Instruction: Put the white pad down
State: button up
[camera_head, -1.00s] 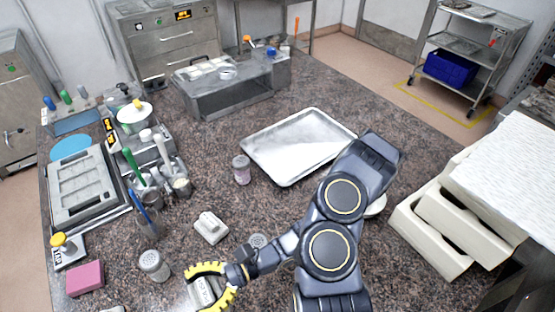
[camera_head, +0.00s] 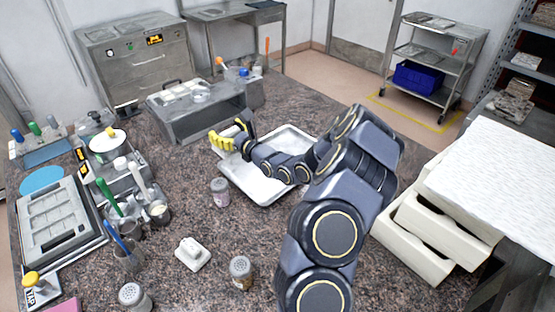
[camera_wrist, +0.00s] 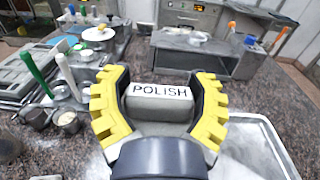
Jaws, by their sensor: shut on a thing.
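My gripper (camera_head: 231,139) is raised above the counter, by the far left side of the metal tray in the head view. In the wrist view my gripper (camera_wrist: 160,80) is shut on the white pad (camera_wrist: 158,108), a pale greyish block with a white face reading POLISH. The yellow fingers press on its left and right sides. In the head view the pad is mostly hidden by the fingers. The pad is clear of other things in the wrist view; its height above the counter is hard to tell.
The metal tray (camera_head: 250,187) lies empty, partly under my arm. A metal box (camera_head: 205,122) stands behind the gripper. A purple-labelled jar (camera_head: 220,192), a white handled block (camera_head: 192,253) and shakers (camera_head: 241,272) stand nearer. Clear counter lies left of the tray.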

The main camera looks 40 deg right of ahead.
jog(key=s+d+f+m+g+h, duration=0.1)
jog(key=s+d+f+m+h, duration=0.35)
jog(key=d+f+h, duration=0.5)
jog(key=w+d+f, duration=0.2)
jog(key=w+d, duration=0.1)
jog(key=w+d+f+y, duration=0.1)
jog(key=w+d+f, duration=0.1)
jog(key=w, duration=0.2)
jog(key=w+d+f+y, duration=0.1)
jog(key=w+d+f, duration=0.1)
jog(key=w+d, duration=0.1)
jog(key=shift+w+d+f+m, duration=0.25)
jog(key=shift+w+d+f, duration=0.35)
jog(key=shift+w+f, duration=0.2)
jog(key=shift+f, duration=1.7)
jog(key=o, duration=1.2)
jog(key=shift+f, duration=0.15)
